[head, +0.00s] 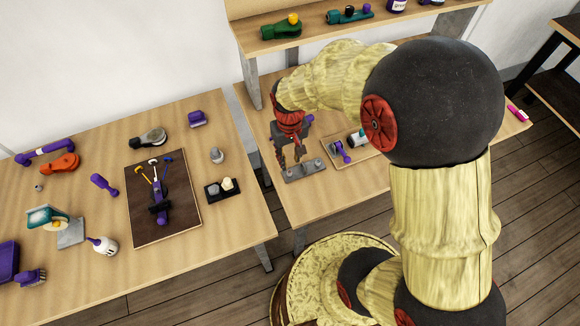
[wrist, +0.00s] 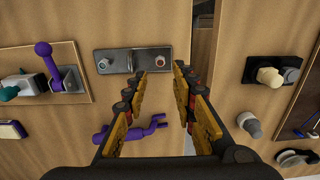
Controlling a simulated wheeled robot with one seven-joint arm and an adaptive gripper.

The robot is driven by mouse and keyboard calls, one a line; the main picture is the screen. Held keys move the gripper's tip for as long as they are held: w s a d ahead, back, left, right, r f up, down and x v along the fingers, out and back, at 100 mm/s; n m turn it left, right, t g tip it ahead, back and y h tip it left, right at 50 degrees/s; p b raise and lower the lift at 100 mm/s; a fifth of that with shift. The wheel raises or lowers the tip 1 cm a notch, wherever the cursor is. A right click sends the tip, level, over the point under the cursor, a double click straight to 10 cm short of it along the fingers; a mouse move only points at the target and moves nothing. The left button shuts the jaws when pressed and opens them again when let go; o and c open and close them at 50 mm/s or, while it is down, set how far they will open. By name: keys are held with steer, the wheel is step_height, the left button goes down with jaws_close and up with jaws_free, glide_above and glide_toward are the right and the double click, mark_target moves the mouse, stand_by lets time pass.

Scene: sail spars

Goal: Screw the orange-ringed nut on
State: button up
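A grey metal plate (head: 306,173) lies on the right-hand table near its left edge, with round fittings on top. It also shows in the wrist view (wrist: 150,58), just ahead of my fingertips. My gripper (head: 290,160) points down above or beside the plate; its exact height is hard to tell. In the wrist view my gripper (wrist: 162,75) has its two fingers apart, with nothing seen between them. I cannot pick out an orange-ringed nut in either view; the fittings on the plate are too small to tell.
A purple object (wrist: 130,130) lies beside the left finger. A tray with a purple-handled tool (head: 341,151) is right of the plate. A gap separates the two tables. The left table holds a dark board (head: 180,225) and a black block with pale knobs (head: 222,190).

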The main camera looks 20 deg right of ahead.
mark_target(290, 172)
step_height(290, 172, down, 8)
steer(key=b, duration=0.5)
steer(key=shift+r, duration=0.5)
steer(key=shift+c, duration=1.1)
steer(key=c, duration=0.4)
jaws_close()
